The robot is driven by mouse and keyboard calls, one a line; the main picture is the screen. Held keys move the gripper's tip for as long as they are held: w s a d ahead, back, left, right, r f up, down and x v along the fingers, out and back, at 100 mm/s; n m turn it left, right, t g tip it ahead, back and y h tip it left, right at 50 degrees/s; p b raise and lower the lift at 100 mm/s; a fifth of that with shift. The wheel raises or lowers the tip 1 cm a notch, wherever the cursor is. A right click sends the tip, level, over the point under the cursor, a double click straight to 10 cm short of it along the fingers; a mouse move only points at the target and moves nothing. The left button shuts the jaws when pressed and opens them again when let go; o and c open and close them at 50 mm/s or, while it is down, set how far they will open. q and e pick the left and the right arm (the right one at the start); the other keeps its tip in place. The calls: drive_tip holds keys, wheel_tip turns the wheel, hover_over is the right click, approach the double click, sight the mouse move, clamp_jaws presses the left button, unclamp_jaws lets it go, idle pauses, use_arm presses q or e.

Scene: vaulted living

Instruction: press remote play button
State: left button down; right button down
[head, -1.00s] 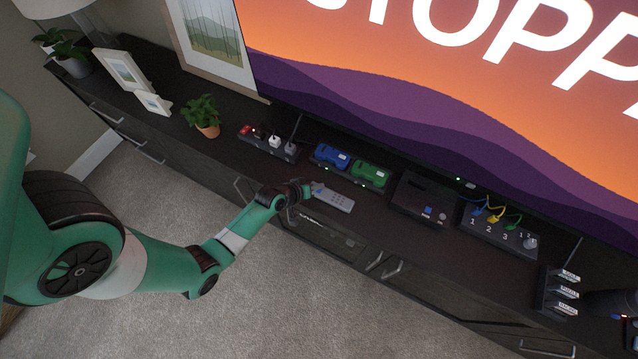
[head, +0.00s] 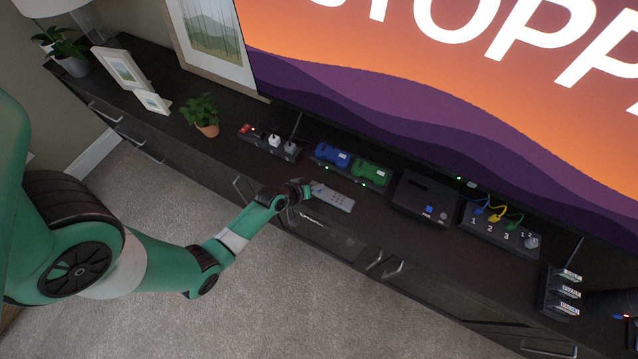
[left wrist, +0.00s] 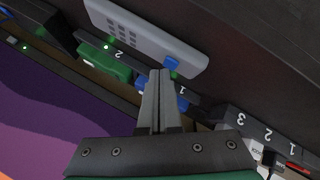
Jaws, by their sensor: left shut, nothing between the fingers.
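The grey remote (head: 333,197) lies flat on the dark cabinet top, in front of the blue and green game controllers. In the left wrist view the remote (left wrist: 145,36) shows small dark buttons toward one end and a blue button (left wrist: 172,63) near the other end. My left gripper (head: 306,187) is at the remote's left end. In the left wrist view its fingers (left wrist: 160,76) are shut and empty, with the tips just beside the blue button; I cannot tell if they touch it. The TV screen (head: 400,90) shows large white letters reading "STOPP", cut off at the right. My right gripper is out of view.
A blue controller (head: 331,155) and a green controller (head: 369,172) stand in a dock behind the remote. A power strip (head: 268,141) is to the left. A black box (head: 424,200) and a cable panel (head: 500,232) are to the right. The cabinet's front edge is close.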

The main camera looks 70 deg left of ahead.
use_arm(q)
drive_tip(key=shift+f, duration=0.4)
idle(0.5)
drive_tip(key=shift+r, duration=0.15)
drive_tip(key=shift+r+p, duration=0.6)
drive_tip(key=shift+r, duration=0.1)
wheel_tip(320, 180, up, 5)
drive_tip(key=p, duration=0.5)
idle(0.8)
